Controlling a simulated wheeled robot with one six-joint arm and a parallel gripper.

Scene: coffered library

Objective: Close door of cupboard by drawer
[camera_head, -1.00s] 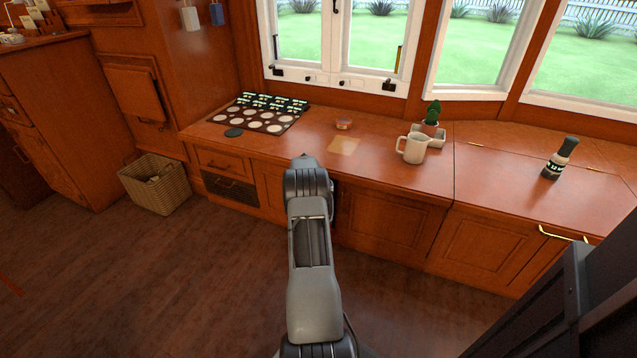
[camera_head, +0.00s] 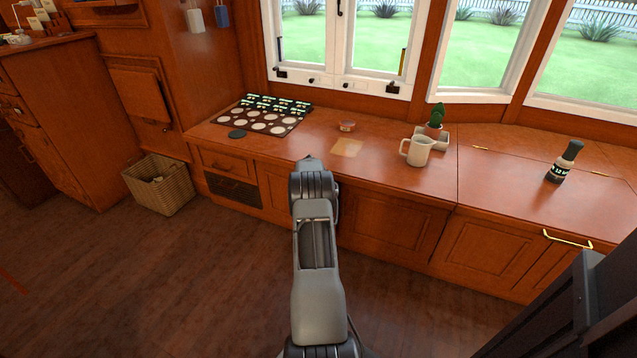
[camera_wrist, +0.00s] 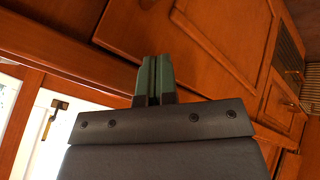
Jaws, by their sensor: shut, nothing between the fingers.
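The drawer (camera_head: 222,163) with its small handle sits at the left end of the window counter, above a dark slatted panel (camera_head: 233,188). The cupboard front (camera_head: 273,187) just right of it is mostly hidden behind my arm. In the wrist view a wooden cupboard door panel (camera_wrist: 215,45) fills the upper middle, and the drawer (camera_wrist: 282,105) shows at the right. My gripper (camera_wrist: 153,62) is shut and empty, its fingertips in front of the woodwork; I cannot tell whether they touch it. How far the door stands open is not clear. The head view hides my fingers.
Another cupboard front (camera_head: 388,222) lies right of my arm. A mug (camera_head: 417,150), a potted cactus (camera_head: 435,122) and a bottle (camera_head: 564,162) stand on the counter (camera_head: 300,147). A wicker basket (camera_head: 158,184) stands on the floor at left. The floor (camera_head: 150,280) in front is clear.

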